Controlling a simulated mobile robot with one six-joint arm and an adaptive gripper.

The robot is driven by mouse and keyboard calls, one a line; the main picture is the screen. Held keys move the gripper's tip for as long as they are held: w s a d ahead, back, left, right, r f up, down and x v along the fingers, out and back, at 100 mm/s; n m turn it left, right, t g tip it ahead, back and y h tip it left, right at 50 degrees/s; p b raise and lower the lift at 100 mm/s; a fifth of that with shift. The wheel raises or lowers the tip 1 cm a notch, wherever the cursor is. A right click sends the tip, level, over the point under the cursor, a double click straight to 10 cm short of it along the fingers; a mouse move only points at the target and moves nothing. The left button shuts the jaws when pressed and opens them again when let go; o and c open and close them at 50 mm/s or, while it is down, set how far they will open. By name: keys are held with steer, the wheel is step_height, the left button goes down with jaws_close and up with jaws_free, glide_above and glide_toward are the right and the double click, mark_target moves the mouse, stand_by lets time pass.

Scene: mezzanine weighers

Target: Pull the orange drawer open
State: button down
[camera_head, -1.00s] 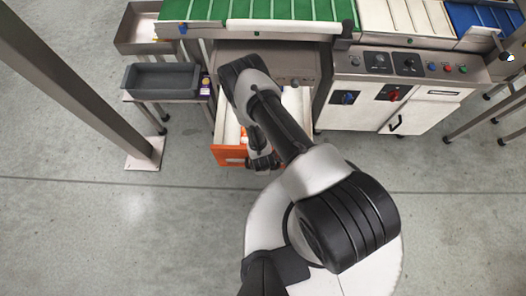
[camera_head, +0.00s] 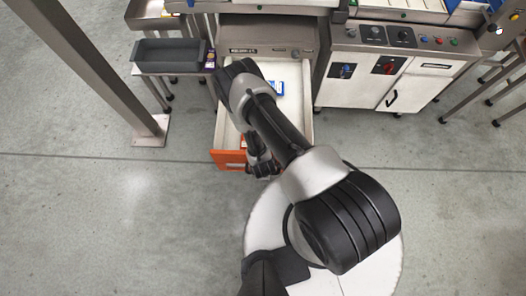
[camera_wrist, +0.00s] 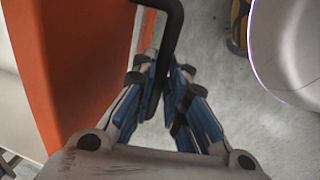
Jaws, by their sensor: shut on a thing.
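The orange drawer (camera_head: 228,159) stands pulled well out of the grey cabinet under the conveyor, and its white inside shows from above. A blue and white box (camera_head: 276,88) lies inside it. In the wrist view the orange front (camera_wrist: 88,62) fills the left side, with a black bar handle (camera_wrist: 172,30) on it. My gripper (camera_wrist: 160,90) is shut on the handle, its blue-padded fingers on either side of the bar. In the head view my gripper (camera_head: 262,168) is at the drawer front, partly hidden by my arm. My arm also covers part of the drawer's inside.
A dark grey tray (camera_head: 168,58) sits on a small stand left of the drawer. A steel post (camera_head: 95,75) rises at the left. A control cabinet (camera_head: 385,75) with knobs stands to the right. The floor in front is clear.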

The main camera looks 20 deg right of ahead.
stand_by(0.3)
steer(key=c, duration=1.6)
jaws_free()
steer(key=shift+r, duration=0.1)
step_height(320, 180, up, 12)
steer(key=s, duration=0.2)
steer(key=shift+a+f, duration=0.2)
steer(key=shift+a, duration=0.15)
